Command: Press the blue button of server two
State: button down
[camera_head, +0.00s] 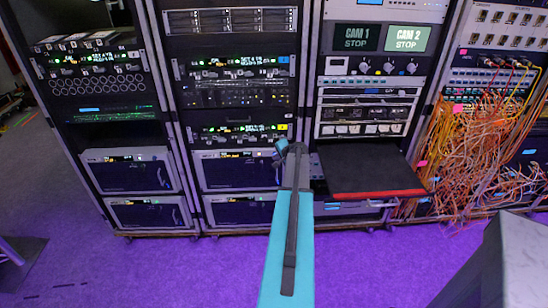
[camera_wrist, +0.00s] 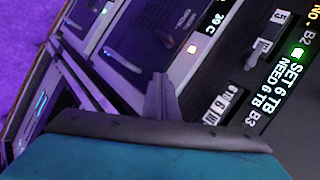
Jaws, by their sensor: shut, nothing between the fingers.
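My gripper (camera_head: 292,148) is shut and empty in the head view, at the end of my teal arm, in front of the second rack's lower right edge. In the wrist view its grey fingers (camera_wrist: 162,92) point at a tilted rack front. Beside them is a panel (camera_wrist: 275,70) with lit text, "SET 6 TB", "NEED 6 TB" and "B3". A small pale lit square (camera_wrist: 192,49) sits left of it. In the head view the second rack has an upper server unit (camera_head: 235,67) and a lower one (camera_head: 235,133). I cannot tell which is server two.
A black shelf with a red edge (camera_head: 376,193) juts out right of my gripper. Orange cables (camera_head: 475,145) hang at the far right. A grey box (camera_head: 505,260) stands at the front right. The purple floor (camera_head: 150,265) is open at the front left.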

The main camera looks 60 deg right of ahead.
dwell(0.6)
jog(key=shift+s+a+b, duration=0.3)
jog(key=shift+s+a, duration=0.15)
jog(key=shift+a, duration=0.15)
jog(key=shift+s+a+b, duration=0.35)
jog(key=shift+s+a, duration=0.4)
jog(key=shift+a, duration=0.3)
jog(key=shift+s+a+b, duration=0.35)
jog(key=shift+s+a, duration=0.35)
jog(key=shift+a, duration=0.3)
